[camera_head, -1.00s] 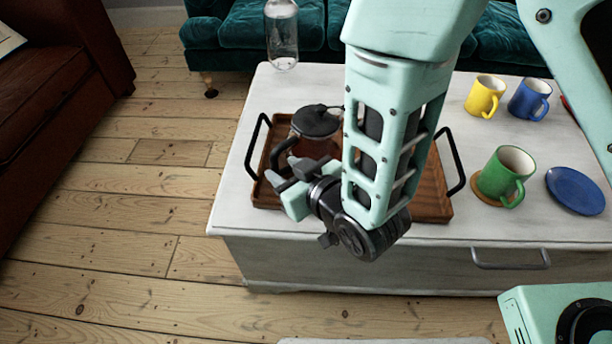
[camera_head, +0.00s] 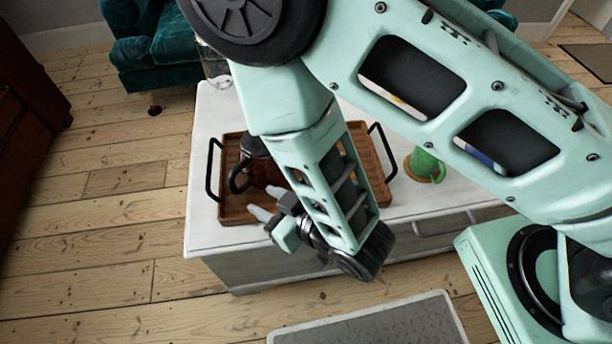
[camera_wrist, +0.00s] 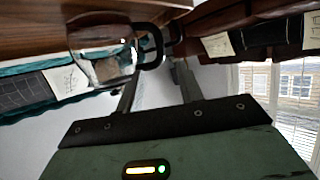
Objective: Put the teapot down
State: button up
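The teapot (camera_head: 264,172) has a glass body, a dark lid and a black handle (camera_head: 239,178). It stands upright on the wooden tray (camera_head: 230,213), partly hidden behind my arm. In the wrist view the teapot's clear body (camera_wrist: 100,60) and black handle (camera_wrist: 152,45) appear sideways, just past the fingertips. My gripper (camera_head: 267,203) is in front of the teapot, near the tray's front edge. Its two fingers (camera_wrist: 158,75) are apart, with nothing held between them. The handle appears clear of the fingers.
The tray has black side handles and sits on a white chest-like table (camera_head: 205,235). A green mug (camera_head: 424,165) stands right of the tray. A glass bottle (camera_head: 212,62) stands at the back left, partly hidden. My arm covers much of the table's right side. Floorboards at left are clear.

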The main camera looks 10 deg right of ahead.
notch_tip(320, 180, up, 8)
jog(key=d+m+g+h, duration=0.1)
jog(key=d+g+h, duration=0.15)
jog(key=g, duration=0.25)
jog(key=s+d+r+g+h, duration=0.5)
jog(key=s+d+r, duration=0.4)
jog(key=d+r, duration=0.2)
jog(key=shift+d, duration=0.4)
jog(key=shift+r+h, duration=0.1)
jog(key=shift+h, duration=0.15)
notch_tip(320, 180, up, 22)
jog(key=p, duration=2.2)
